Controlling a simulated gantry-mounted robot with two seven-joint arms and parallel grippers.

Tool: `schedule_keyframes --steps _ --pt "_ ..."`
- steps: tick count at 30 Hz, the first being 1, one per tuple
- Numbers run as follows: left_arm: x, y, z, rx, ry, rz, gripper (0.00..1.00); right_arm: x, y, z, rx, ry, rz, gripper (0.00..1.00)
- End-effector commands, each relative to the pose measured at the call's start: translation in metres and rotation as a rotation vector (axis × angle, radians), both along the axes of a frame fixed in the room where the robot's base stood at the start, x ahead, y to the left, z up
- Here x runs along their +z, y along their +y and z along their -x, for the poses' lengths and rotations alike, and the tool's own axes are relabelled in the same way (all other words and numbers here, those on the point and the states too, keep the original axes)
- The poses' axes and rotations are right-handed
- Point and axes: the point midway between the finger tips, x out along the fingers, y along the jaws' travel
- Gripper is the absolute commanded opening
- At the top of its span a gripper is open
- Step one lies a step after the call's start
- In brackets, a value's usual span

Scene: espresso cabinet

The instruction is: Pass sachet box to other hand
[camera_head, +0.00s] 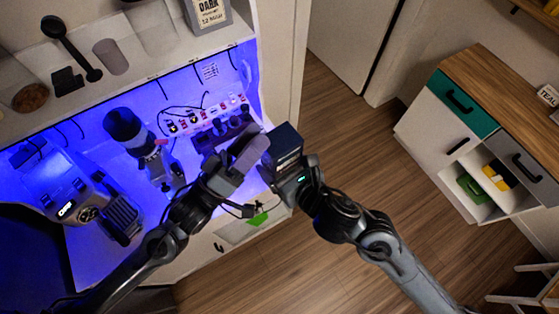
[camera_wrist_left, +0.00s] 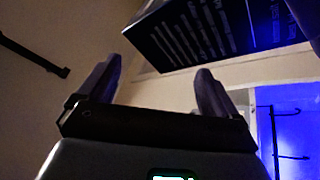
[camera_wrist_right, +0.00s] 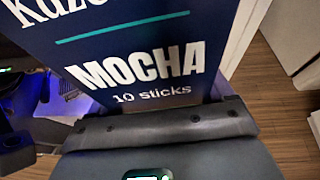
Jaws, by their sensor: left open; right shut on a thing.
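The sachet box is a dark navy carton. My right gripper (camera_head: 288,170) is shut on it and holds it up in front of the cabinet. The sachet box (camera_head: 286,143) fills much of the right wrist view (camera_wrist_right: 130,40), where it reads "MOCHA 10 sticks". The right fingertips are mostly hidden there by the box. My left gripper (camera_head: 256,150) is open and empty, close beside the box on its left in the head view. In the left wrist view the two left fingers (camera_wrist_left: 158,88) stand apart, with the sachet box (camera_wrist_left: 220,30) above and beyond them, not between them.
The blue-lit cabinet (camera_head: 85,160) lies behind my left arm, with a coffee machine (camera_head: 80,205), a grinder (camera_head: 130,130) and a small rack (camera_head: 225,130). A shelf above holds a scoop (camera_head: 70,48) and jars. Open floor (camera_head: 350,120) lies right, before a drawer unit (camera_head: 440,130).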

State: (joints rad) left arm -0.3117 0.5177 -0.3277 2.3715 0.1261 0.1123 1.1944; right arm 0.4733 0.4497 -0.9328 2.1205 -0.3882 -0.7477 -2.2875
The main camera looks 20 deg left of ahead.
Motion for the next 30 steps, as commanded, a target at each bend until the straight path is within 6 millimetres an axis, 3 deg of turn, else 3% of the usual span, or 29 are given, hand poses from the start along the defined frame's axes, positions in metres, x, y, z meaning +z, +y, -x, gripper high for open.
schedule_keyframes --steps 5,14,17,21,24,30 --pt "-0.024 0.030 0.001 0.119 0.107 0.065 0.93 0.001 0.000 0.000 -0.001 -0.001 -0.001 0.41" --pt "-0.093 0.066 0.001 0.356 0.398 -0.120 0.93 0.001 0.000 -0.001 -0.001 0.000 -0.001 0.41" --pt "-0.129 0.079 0.010 0.422 0.550 -0.237 0.93 0.001 0.000 -0.001 -0.001 0.000 -0.001 0.41" --pt "-0.185 0.088 0.034 0.428 0.805 -0.519 0.93 0.001 0.000 -0.001 -0.001 0.000 -0.001 0.41" --pt "-0.213 0.085 0.054 0.346 0.935 -0.755 0.93 0.001 0.000 -0.001 -0.001 0.000 -0.001 0.41" --pt "-0.247 0.083 0.098 0.128 1.100 -1.125 0.93 0.001 0.000 -0.001 -0.001 0.000 -0.001 0.41"
